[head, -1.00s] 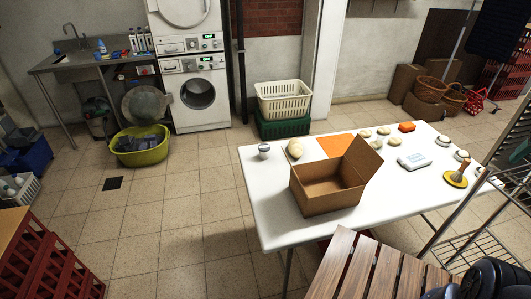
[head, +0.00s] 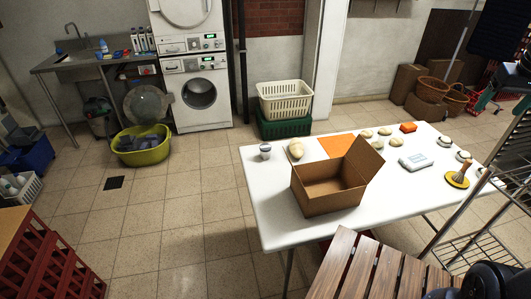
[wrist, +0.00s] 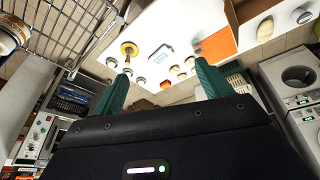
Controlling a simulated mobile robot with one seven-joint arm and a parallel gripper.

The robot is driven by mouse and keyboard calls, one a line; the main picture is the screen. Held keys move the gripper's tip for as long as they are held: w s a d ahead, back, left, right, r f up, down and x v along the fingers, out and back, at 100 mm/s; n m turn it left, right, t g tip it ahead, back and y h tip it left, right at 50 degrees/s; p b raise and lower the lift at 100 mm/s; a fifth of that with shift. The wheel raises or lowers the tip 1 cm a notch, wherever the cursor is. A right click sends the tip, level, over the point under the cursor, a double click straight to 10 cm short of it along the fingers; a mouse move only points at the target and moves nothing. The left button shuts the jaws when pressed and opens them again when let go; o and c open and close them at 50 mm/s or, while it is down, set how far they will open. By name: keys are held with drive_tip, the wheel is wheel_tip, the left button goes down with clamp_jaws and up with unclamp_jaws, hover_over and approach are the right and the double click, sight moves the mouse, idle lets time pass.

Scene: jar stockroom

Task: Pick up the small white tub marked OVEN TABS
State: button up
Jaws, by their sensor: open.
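Several small pale tubs or jars stand on the white table (head: 274,224). One light tub (head: 265,151) with a grey top is at its far left corner. Others are at the right end, including one (head: 463,156) beside a brush on a yellow disc. No lettering is readable, so I cannot tell which is marked OVEN TABS. In the wrist view a white container with an orange-brown band (wrist: 10,36) is cut off at the upper left. My gripper (wrist: 163,68) is open and empty, its two green fingers apart. A green finger also shows at the right of the head view.
An open cardboard box (head: 328,202) stands mid-table, with an orange mat (head: 337,146), pale rounded lumps and a white packet (head: 415,163) around it. A wire rack (head: 455,225) stands close at the right. A slatted wooden surface (head: 365,275) is in front.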

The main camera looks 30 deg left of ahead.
drive_tip(key=w+a+n, duration=0.3)
drive_tip(key=w+a, duration=0.5)
drive_tip(key=a, duration=0.1)
drive_tip(key=w+a+f+n+g, duration=0.1)
drive_tip(key=w+a+f+n, duration=0.15)
drive_tip(key=a, duration=0.65)
drive_tip(key=w+a+f+n, duration=0.1)
drive_tip(key=w+a+f, duration=0.3)
drive_tip(key=a, duration=0.5)
drive_tip(key=w+a+f+n+g, duration=0.1)
drive_tip(key=w+a+f, duration=0.25)
drive_tip(key=a, duration=0.55)
drive_tip(key=n+g, duration=0.2)
drive_tip(key=n, duration=0.5)
hover_over(266, 146)
drive_tip(key=shift+h, duration=0.3)
wheel_tip(266, 146, down, 28)
drive_tip(key=shift+r, duration=0.1)
drive_tip(key=shift+s+a+f, duration=0.1)
drive_tip(key=shift+f, duration=0.5)
wheel_tip(266, 146, down, 10)
